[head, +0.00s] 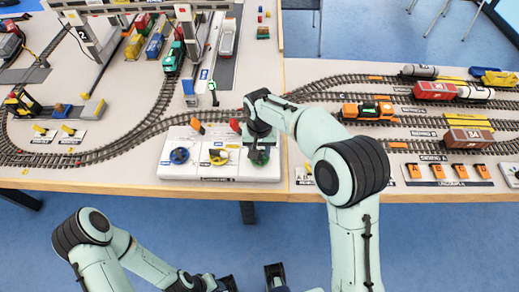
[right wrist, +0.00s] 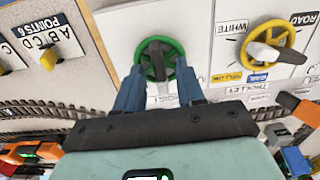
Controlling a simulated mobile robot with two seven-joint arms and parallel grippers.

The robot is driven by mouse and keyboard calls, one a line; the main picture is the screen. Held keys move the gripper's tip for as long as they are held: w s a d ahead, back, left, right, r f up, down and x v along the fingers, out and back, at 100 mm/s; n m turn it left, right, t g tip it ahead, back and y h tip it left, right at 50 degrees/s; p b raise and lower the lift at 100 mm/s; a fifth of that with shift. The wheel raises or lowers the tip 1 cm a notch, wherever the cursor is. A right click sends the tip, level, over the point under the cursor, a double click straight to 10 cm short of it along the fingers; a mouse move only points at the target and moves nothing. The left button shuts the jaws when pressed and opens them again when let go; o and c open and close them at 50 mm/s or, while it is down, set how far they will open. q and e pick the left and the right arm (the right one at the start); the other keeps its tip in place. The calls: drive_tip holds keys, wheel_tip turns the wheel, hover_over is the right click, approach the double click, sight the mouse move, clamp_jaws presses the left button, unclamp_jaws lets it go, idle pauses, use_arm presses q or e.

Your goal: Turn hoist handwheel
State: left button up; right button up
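A white control panel (head: 205,172) at the table's front edge carries a blue handwheel (head: 179,156), a yellow handwheel (head: 218,157) and a green handwheel (head: 262,158). I cannot read which label says hoist. My right gripper (right wrist: 160,72) is at the green handwheel, which shows in the right wrist view (right wrist: 172,46) with a dark bar across it. Its two blue fingers stand apart on either side of the wheel's lower part, with a gap visible between them. In the head view my right arm partly covers this wheel. My left arm (head: 95,240) is low, in front of the table; its gripper is mostly cut off.
The yellow handwheel (right wrist: 270,44) is beside the green one in the right wrist view, with a trolley label below. Toy tracks run behind the panel. An orange locomotive (head: 367,111) stands on the right tracks. A gantry crane (head: 185,25) stands at the back left.

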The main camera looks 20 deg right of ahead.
clamp_jaws()
use_arm(q)
drive_tip(key=shift+r, duration=0.2)
use_arm(e)
drive_tip(key=shift+m, duration=0.3)
drive_tip(key=m+p, duration=0.1)
drive_tip(key=m, duration=0.2)
drive_tip(key=shift+m+p, duration=0.4)
use_arm(q)
drive_tip(key=r, duration=0.1)
drive_tip(key=w+r+p, duration=0.1)
drive_tip(key=r, duration=0.1)
drive_tip(key=shift+w+r+p, duration=0.15)
drive_tip(key=shift+w+p, duration=0.05)
drive_tip(key=shift+p, duration=0.1)
use_arm(e)
drive_tip(key=m, duration=0.4)
drive_tip(key=shift+m, duration=0.7)
unclamp_jaws()
